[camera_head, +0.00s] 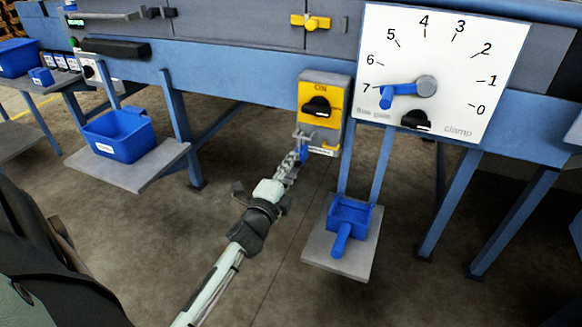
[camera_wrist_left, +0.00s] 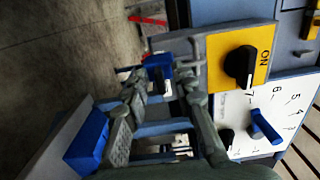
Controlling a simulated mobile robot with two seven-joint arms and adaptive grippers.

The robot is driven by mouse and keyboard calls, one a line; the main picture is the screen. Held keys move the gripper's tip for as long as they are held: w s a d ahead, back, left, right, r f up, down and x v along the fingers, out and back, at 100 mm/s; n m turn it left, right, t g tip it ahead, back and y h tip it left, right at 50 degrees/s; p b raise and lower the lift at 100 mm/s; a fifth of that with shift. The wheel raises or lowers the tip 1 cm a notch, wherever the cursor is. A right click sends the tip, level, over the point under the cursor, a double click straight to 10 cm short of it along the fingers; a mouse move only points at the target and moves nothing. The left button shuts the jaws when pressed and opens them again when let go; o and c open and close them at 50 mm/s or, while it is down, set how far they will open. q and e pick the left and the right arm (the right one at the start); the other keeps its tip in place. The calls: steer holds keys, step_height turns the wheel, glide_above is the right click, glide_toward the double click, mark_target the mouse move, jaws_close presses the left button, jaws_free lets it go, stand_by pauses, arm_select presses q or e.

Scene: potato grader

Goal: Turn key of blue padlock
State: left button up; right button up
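The blue padlock (camera_head: 302,152) hangs on the grey hasp under the yellow switch plate (camera_head: 333,92) with its black knob. It also shows in the left wrist view (camera_wrist_left: 159,66). My left gripper (camera_head: 294,163) is right at the padlock, reaching up from below. In the left wrist view its two fingers (camera_wrist_left: 165,78) stand apart, with the padlock at their tips between them. The left finger looks very close to the padlock; I cannot tell whether it touches. The key cannot be made out. My right gripper is not in view.
A white dial board (camera_head: 459,60) with a blue pointer is to the right. A blue scoop (camera_head: 350,214) lies on a grey shelf (camera_head: 336,262) below right. A blue bin (camera_head: 121,134) stands on a shelf at left. The floor between the shelves is clear.

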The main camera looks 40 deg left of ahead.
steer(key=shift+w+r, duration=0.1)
arm_select(q)
steer(key=v, duration=1.2)
stand_by(0.4)
step_height(320, 180, down, 10)
steer(key=s+n+g+p, duration=0.1)
steer(key=s+n+g, duration=0.1)
steer(key=n+g, duration=0.5)
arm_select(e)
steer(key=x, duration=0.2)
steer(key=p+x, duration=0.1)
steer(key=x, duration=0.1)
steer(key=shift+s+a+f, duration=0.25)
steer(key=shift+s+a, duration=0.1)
arm_select(q)
steer(key=s+d+f+n+g+h, duration=0.2)
steer(key=s+d+f+n+g, duration=0.4)
steer(key=s+f, duration=0.4)
steer(key=shift+s+d+f+n+g+h, duration=0.3)
steer(key=shift+s+d+g, duration=0.5)
steer(key=shift+s, duration=0.25)
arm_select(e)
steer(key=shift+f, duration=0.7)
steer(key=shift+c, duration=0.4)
